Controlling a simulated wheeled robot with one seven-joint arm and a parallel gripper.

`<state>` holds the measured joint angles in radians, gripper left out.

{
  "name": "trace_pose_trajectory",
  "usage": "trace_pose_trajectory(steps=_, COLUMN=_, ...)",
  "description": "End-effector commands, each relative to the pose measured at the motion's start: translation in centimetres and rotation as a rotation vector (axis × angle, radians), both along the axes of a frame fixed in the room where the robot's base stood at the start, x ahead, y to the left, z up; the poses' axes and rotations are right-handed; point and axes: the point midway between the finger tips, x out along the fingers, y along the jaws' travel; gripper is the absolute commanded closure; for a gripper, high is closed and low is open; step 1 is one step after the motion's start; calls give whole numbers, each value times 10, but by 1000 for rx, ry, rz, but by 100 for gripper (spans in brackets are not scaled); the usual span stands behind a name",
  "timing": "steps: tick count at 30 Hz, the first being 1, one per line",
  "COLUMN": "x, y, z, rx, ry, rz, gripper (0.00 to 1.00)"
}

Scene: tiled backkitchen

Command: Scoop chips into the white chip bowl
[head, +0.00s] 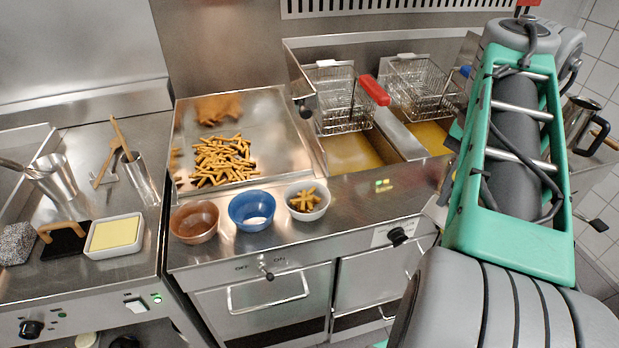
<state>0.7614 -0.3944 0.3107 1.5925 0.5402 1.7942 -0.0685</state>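A pile of golden chips (222,160) lies in a shallow steel tray (282,150) at the middle left of the counter. The white chip bowl (321,212) stands in front of the tray's right corner, at the right end of a row of bowls. Some chips (306,200) lie in it. I cannot make out a scoop for certain. My arm fills the right side of the view, over the counter's right end. My gripper is out of view, so what it holds does not show.
A brown bowl (196,236) and a blue bowl (240,220) stand left of the white bowl. Two wire fryer baskets (340,105) (420,92) sit behind oil wells, with red (374,90) and blue handles. Tongs, a steel cup (55,183) and a yellow-filled dish (114,234) are at left.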

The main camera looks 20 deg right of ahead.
Motion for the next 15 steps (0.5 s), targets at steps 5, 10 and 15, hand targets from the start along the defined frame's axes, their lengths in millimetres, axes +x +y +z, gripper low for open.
trace_pose_trajectory(steps=5, x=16, y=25, z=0, rx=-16, ry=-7, rz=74, gripper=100)
trace_pose_trajectory(steps=10, x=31, y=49, z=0, rx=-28, ry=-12, rz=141, gripper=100)
trace_pose_trajectory(steps=15, x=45, y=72, z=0, rx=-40, ry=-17, rz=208, gripper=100)
